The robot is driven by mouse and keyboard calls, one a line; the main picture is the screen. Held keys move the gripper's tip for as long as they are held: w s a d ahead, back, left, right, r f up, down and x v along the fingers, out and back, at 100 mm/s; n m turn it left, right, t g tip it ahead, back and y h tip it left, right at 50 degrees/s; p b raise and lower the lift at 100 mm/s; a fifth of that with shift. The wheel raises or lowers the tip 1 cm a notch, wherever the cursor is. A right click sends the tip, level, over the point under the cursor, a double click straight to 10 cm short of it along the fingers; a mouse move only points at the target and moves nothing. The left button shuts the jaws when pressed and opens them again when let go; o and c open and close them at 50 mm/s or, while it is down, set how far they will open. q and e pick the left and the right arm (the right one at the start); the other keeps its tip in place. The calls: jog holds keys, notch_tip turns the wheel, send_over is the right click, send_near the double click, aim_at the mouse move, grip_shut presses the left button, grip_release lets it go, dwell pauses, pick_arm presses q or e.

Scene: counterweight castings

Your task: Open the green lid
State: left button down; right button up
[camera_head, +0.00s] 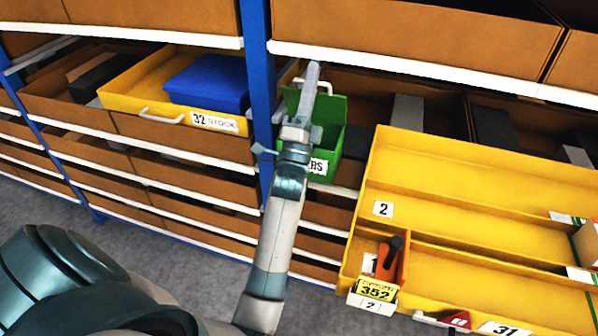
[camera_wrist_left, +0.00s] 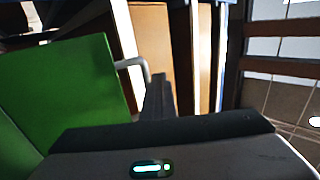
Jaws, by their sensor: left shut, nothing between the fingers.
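The green bin (camera_head: 325,165) sits on the shelf right of the blue post, with a white label ending in "RS" on its front. A green panel (camera_head: 334,108) stands up at its back; the arm hides part of it, and I cannot tell how far the lid is open. A pale handle (camera_head: 297,84) shows by the fingertips. In the left wrist view a large green panel (camera_wrist_left: 70,85) fills the left, with a grey handle (camera_wrist_left: 138,64) beside the dark finger. My left gripper (camera_head: 312,76) is shut and empty, close to the handle; contact is unclear. My right gripper is out of view.
A yellow bin (camera_head: 150,105) labelled "32 STOCK" with a blue box (camera_head: 208,82) stands left of the blue post (camera_head: 257,70). A large yellow tray (camera_head: 470,180) with compartments fills the right front. Brown shelf bins lie above and below.

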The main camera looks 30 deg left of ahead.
pick_arm(q)
jog(key=shift+w+a+r, duration=0.15)
jog(key=shift+w+a, duration=0.05)
jog(key=shift+w, duration=0.6)
dwell(1.0)
